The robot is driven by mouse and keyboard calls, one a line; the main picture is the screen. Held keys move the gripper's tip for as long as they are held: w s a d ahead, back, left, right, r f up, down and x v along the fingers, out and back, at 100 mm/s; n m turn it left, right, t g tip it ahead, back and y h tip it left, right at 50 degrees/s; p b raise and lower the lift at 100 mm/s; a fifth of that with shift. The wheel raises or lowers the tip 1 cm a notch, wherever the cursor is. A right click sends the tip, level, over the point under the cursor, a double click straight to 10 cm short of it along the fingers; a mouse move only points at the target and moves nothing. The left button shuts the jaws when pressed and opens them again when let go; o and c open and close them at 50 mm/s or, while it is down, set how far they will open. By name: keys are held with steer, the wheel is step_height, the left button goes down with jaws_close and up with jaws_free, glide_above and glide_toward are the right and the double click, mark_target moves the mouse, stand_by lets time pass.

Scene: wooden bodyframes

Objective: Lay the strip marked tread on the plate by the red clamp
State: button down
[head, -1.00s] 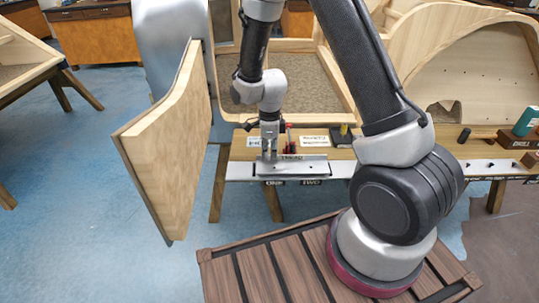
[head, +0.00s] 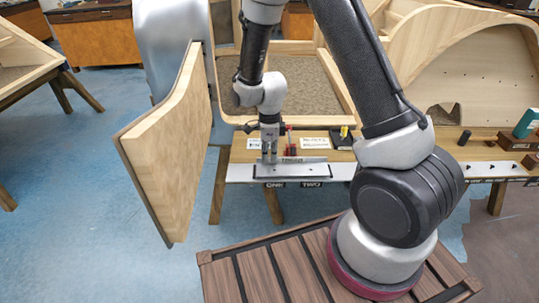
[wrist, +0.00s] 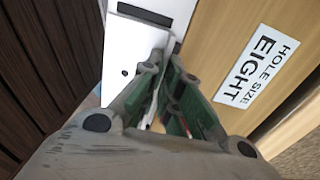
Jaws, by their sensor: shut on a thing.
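My gripper (head: 269,160) points down over the front of the bench, shut on a thin light-grey strip (head: 310,160). The strip stretches to the right from the fingers, just above or against a grey plate with dark edges (head: 292,171); I cannot tell if they touch. No tread marking is readable on it now. A small red clamp (head: 291,146) stands just behind, right of the fingers. In the wrist view my gripper (wrist: 160,75) has green-lined fingers close together around something thin and pale. A white surface with dark holes (wrist: 130,55) lies beyond the fingertips.
White cards (head: 314,142) and a dark block with a yellow item (head: 343,137) lie behind. The wrist view shows a HOLE SIZE EIGHT card (wrist: 257,65). A large wooden panel (head: 175,150) stands at left.

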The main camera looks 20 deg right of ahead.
steer(key=shift+f, duration=0.5)
stand_by(0.3)
steer(key=c, duration=1.6)
jaws_free()
steer(key=shift+o, duration=0.2)
step_height(320, 180, up, 12)
steer(key=shift+w, duration=0.15)
